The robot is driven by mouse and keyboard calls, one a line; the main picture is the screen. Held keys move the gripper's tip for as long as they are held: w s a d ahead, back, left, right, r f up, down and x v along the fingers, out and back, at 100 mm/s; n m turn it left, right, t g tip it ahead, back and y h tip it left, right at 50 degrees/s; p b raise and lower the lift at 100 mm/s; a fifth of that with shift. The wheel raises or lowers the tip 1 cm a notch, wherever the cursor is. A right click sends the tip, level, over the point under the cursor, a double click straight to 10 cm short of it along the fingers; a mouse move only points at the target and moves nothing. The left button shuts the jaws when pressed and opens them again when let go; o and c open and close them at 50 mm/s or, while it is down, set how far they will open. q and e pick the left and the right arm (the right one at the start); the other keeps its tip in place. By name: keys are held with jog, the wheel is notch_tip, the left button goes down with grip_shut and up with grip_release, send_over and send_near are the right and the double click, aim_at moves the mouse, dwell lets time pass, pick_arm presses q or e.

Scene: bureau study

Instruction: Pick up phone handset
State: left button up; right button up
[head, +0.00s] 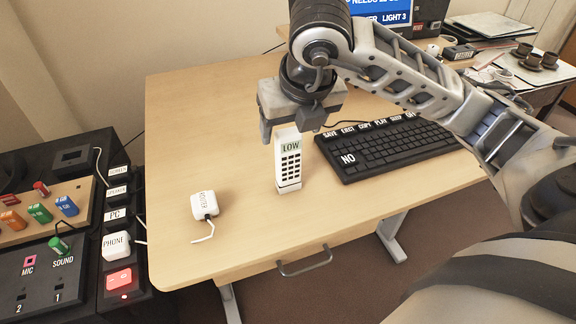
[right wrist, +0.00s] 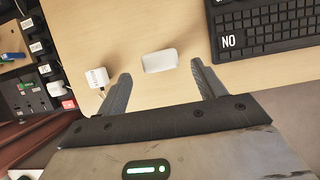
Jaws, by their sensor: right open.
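The phone handset (head: 288,163) is white, with a green "LOW" screen and a dark keypad, and stands upright on the wooden desk. In the right wrist view its top end (right wrist: 159,60) shows as a white rounded shape between the fingertips. My right gripper (head: 293,128) is open, pointing down over the handset from above. In the right wrist view its two fingers (right wrist: 160,78) are on either side of the handset, with gaps between. My left gripper is not in view.
A black keyboard (head: 385,148) lies close to the right of the handset. A dark panel (head: 60,265) with plugs and a red-lit switch (head: 121,281) stands at far left. The desk (head: 190,120) is clear behind the router.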

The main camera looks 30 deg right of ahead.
aim_at(287, 148)
jog(key=x, duration=0.8)
jog(key=shift+f, duration=0.1)
jog(key=c, duration=1)
jog(key=shift+c, duration=0.4)
